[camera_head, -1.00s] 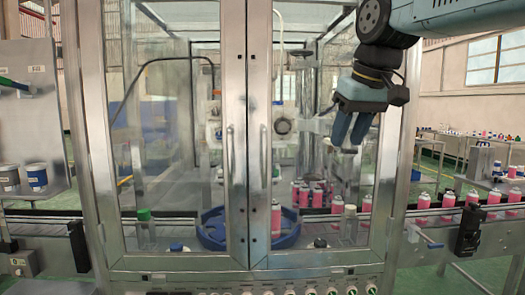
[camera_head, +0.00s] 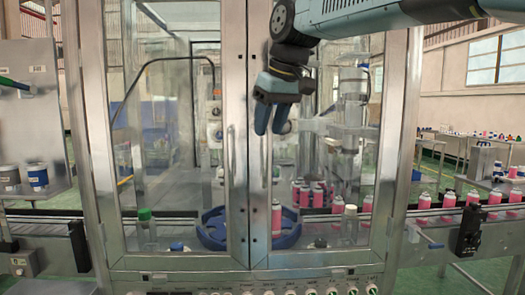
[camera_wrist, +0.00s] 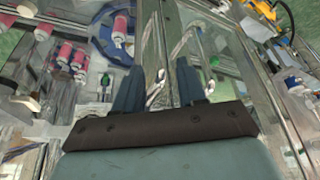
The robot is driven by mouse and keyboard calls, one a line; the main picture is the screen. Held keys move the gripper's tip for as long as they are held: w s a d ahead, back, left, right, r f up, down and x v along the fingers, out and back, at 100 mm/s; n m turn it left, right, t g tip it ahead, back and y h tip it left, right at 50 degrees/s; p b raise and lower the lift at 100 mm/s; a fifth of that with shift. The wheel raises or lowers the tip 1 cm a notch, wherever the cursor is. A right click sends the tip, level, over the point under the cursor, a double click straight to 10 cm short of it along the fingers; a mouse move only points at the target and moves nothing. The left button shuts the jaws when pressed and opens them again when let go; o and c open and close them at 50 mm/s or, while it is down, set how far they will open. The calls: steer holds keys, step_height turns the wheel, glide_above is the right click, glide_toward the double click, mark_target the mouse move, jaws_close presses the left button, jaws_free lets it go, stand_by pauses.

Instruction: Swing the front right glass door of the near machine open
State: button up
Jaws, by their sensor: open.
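The front right glass door (camera_head: 315,200) of the near machine is closed, a clear pane in a metal frame. Its upright bar handle (camera_head: 264,165) is on the door's left edge, close to the left door's handle (camera_head: 229,155). My gripper (camera_head: 268,131) is open and empty in front of the upper part of the right door's handle and hides it there. In the wrist view, my two blue fingers (camera_wrist: 158,70) are spread, with a metal handle bar showing between them. I cannot tell whether they touch it.
Behind the glass are a blue star wheel (camera_head: 213,238), several pink cans and a green-capped bottle (camera_head: 144,228). A conveyor (camera_head: 455,222) with pink cans runs out to the right. A steel panel with pots (camera_head: 37,177) stands at the left.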

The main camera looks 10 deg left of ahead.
mark_target(263, 149)
steer(key=x, duration=0.7)
steer(key=shift+f, duration=0.1)
steer(key=shift+c, duration=0.5)
jaws_close()
